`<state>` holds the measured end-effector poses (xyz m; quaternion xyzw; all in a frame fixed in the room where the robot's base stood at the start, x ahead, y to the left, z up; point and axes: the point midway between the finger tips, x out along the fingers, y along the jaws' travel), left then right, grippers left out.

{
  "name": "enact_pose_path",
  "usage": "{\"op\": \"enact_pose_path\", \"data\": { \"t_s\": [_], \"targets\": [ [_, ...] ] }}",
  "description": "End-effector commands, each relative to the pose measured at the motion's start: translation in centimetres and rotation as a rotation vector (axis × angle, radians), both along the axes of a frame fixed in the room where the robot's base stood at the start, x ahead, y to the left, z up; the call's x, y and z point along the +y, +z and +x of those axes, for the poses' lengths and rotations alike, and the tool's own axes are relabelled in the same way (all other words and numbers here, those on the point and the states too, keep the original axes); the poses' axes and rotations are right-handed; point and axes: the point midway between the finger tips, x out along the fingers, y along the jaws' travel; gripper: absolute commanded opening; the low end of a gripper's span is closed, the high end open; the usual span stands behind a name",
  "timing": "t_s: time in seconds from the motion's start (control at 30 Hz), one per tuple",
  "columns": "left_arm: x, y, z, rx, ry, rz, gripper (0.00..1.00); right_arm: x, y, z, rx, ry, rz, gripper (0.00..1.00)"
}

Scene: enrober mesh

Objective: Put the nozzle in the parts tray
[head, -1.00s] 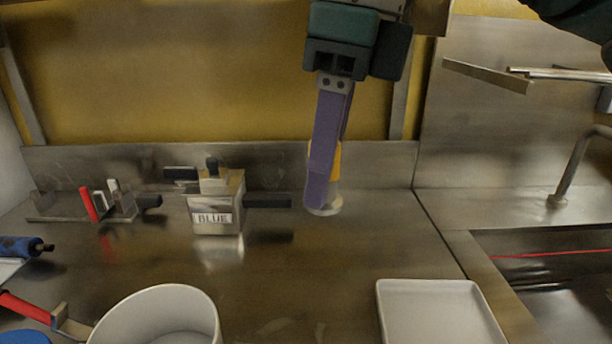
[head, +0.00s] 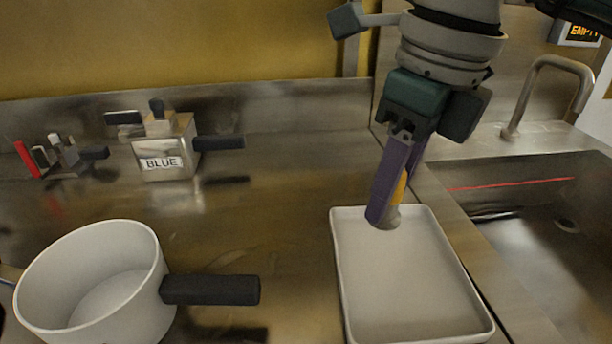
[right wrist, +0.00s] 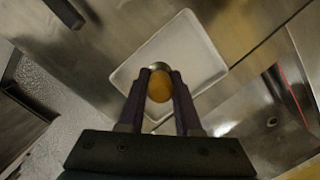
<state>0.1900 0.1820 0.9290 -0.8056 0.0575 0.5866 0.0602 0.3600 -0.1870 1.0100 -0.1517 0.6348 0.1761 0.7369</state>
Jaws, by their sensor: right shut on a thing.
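The nozzle (head: 392,217) is a small piece with a yellow-orange upper part and a grey metal end. It also shows in the right wrist view (right wrist: 160,86), between the two purple fingers. My right gripper (head: 385,210) is shut on it and holds it over the far part of the parts tray. The parts tray (head: 343,270) is a shallow white rectangular tray on the steel counter, and its floor looks empty. The fingers hide part of the nozzle, and I cannot tell its exact height above the tray. My left gripper is not in view.
A white pot (head: 95,290) with a black handle (head: 210,290) stands left of the tray. A metal box labelled BLUE (head: 165,155) and a small rack (head: 68,160) stand behind. A sink (head: 540,215) with a tap (head: 540,85) lies to the right.

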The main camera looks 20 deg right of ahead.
Motion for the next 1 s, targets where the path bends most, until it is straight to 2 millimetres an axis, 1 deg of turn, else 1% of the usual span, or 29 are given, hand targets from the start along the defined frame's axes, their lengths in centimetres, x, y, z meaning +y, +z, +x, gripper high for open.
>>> {"op": "enact_pose_path", "data": {
  "t_s": [0.03,0.1,0.33,0.53,0.63,0.83,0.97,1.0],
  "targets": [
    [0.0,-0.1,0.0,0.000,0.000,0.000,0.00,0.0,-1.3,-0.1,0.006,-0.001,0.001,0.00],
    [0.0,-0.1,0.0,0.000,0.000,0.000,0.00,0.0,-2.7,-0.1,0.004,-0.002,0.001,0.00],
    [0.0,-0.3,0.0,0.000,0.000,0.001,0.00,0.0,-4.9,0.0,0.000,0.000,0.001,0.00],
    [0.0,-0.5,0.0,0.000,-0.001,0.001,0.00,0.0,-8.0,0.0,0.003,-0.001,0.001,0.00],
    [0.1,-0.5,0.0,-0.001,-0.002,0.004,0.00,0.0,-8.5,0.0,-0.002,0.001,0.001,0.00],
    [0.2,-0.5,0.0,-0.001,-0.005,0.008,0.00,0.0,-8.4,0.1,-0.002,0.001,0.001,0.00],
    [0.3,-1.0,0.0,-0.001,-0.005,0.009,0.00,0.0,-8.9,0.0,-0.001,0.001,0.000,0.00],
    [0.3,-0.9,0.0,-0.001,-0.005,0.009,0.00,0.0,-8.8,0.0,-0.001,0.001,0.000,0.35]
  ]
}}
